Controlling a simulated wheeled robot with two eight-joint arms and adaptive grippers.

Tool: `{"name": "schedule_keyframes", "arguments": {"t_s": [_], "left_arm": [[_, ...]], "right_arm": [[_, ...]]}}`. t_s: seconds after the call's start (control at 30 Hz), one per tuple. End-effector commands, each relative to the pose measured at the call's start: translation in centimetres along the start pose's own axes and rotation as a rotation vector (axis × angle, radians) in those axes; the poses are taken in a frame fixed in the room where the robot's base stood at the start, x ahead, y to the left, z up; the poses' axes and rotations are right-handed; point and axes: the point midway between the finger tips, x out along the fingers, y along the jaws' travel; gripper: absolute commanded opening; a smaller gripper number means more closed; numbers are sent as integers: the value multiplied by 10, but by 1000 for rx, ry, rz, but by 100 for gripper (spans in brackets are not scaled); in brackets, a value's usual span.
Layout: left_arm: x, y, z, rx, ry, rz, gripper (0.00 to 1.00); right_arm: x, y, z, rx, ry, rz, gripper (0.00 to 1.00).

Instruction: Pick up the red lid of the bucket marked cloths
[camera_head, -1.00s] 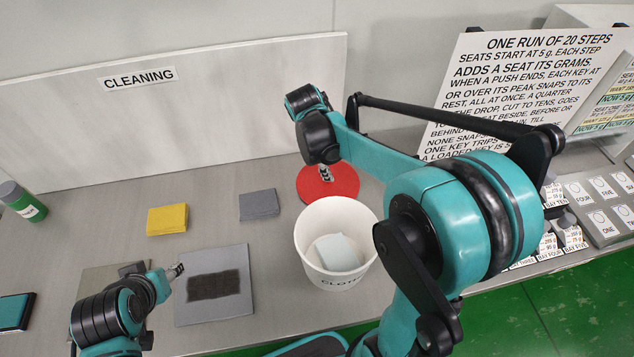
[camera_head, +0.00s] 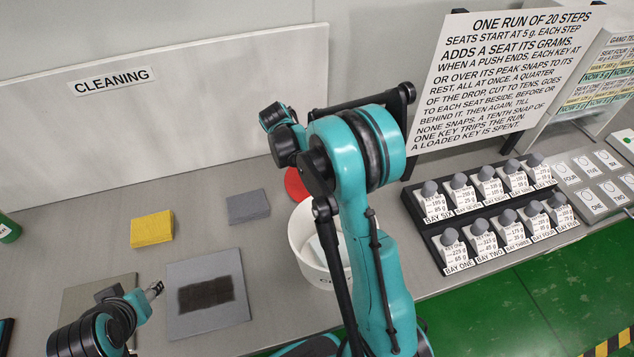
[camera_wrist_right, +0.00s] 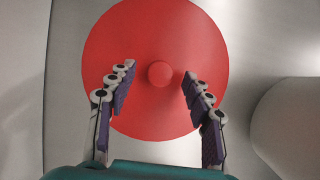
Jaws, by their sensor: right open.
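The red lid (camera_head: 295,185) lies on the grey bench just behind the white bucket (camera_head: 303,262); my right arm covers much of both. The bucket's lettering is mostly hidden, and a pale cloth shows inside it. In the right wrist view the lid (camera_wrist_right: 160,115) is a red disc with a small round knob (camera_wrist_right: 160,74) at its centre. My right gripper (camera_wrist_right: 152,80) is open over the lid, with one finger on each side of the knob and gaps to both. My left gripper (camera_head: 154,290) is low at the left, away from the lid; its jaws are too small to read.
A yellow sponge (camera_head: 152,229), a grey cloth (camera_head: 248,207) and a grey board with a dark patch (camera_head: 185,322) lie left of the bucket. A black rack of keyed bays (camera_head: 437,238) stands at right. The cleaning panel (camera_head: 200,120) rises behind the bench.

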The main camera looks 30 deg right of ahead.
Motion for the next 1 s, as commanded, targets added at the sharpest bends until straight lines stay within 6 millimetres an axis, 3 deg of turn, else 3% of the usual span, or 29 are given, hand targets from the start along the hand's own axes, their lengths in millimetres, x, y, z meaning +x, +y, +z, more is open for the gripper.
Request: {"name": "schedule_keyframes", "arguments": {"t_s": [0.1,0.3,0.5,0.83,1.0], "left_arm": [[4,0,3,0,0,0,47],[3,0,2,0,0,0,47],[3,0,2,0,0,0,47],[2,0,2,0,0,0,47],[-2,0,-2,0,0,0,47]], "right_arm": [[12,0,0,-1,0,0,51],[11,0,0,-1,0,1,48],[11,0,0,0,0,1,0],[10,0,1,0,0,1,0],[-3,0,6,0,0,1,0]]}}
